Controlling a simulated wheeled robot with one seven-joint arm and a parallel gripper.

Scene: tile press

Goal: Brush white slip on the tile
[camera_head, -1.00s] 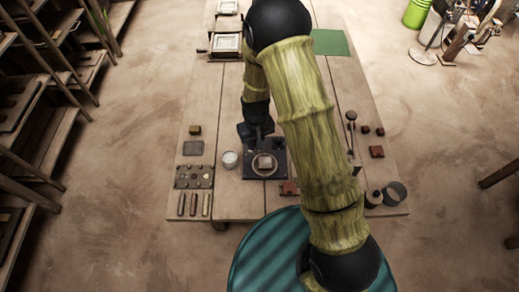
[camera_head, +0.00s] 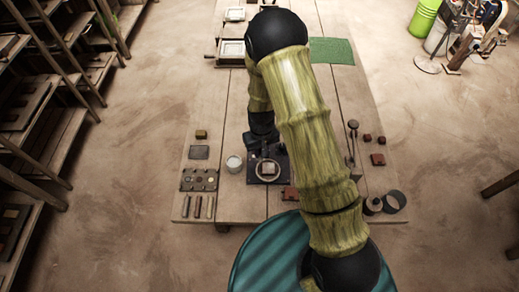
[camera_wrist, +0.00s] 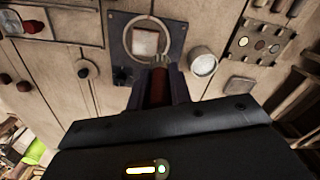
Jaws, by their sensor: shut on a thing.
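The tile (camera_head: 268,169) is a small pale square inside a round ring on a dark square board (camera_head: 255,179). In the wrist view the tile (camera_wrist: 145,42) looks pale pinkish-brown with a lighter edge. A cup of white slip (camera_head: 234,164) stands just left of the board; it also shows in the wrist view (camera_wrist: 203,64). My gripper (camera_head: 263,143) is at the board's far edge. It is shut on a reddish-handled brush (camera_wrist: 158,88), whose pale tip lies near the tile's edge in the wrist view. Whether the tip touches the tile I cannot tell.
Left of the cup is a dark palette (camera_head: 199,180) with several round wells, and several small tools lie in front of it. Small red blocks (camera_head: 378,159) and round dark pots (camera_head: 394,202) are at the right. A green mat (camera_head: 331,51) lies at the back.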

